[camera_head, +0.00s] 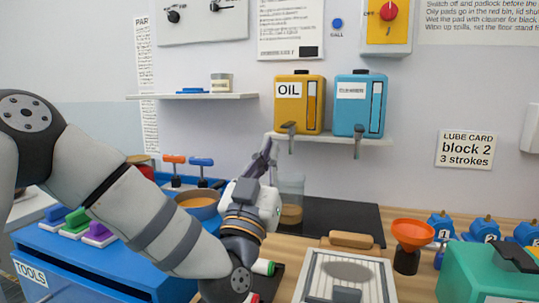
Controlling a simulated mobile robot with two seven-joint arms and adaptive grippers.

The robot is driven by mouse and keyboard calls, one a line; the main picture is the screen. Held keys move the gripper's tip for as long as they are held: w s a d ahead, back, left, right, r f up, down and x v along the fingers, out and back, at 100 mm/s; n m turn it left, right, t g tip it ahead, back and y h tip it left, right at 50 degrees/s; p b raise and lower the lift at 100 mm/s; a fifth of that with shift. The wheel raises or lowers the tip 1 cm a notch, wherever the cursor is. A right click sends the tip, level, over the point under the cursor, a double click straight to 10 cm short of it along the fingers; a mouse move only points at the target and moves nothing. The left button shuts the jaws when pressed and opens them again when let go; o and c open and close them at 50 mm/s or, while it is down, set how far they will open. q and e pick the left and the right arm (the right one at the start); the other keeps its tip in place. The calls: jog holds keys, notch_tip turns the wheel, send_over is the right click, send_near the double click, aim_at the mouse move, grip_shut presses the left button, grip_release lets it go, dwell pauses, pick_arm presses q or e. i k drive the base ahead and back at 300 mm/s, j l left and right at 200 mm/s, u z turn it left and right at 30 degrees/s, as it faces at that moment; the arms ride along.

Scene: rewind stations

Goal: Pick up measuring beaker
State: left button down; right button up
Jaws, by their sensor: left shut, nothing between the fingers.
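A clear measuring beaker (291,187) stands upright on the counter in the head view, just right of my left gripper. Its lower part looks tan; I cannot tell whether that is liquid or something seen through it. My left gripper (264,154) is shut and empty, with its fingers pointing up beside the beaker's upper left. The gripper's body and wrist hide some of the area left of the beaker. My right gripper is out of view.
A yellow OIL tank (299,103) and a blue tank (360,105) with taps sit on a shelf above. A dark mat (345,222) lies right of the beaker. An orange funnel (413,233), blue numbered items and a green box (480,270) stand at right. A blue tools cabinet (85,268) is left.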

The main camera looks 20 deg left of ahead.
aim_at(291, 185)
jog(key=k, duration=1)
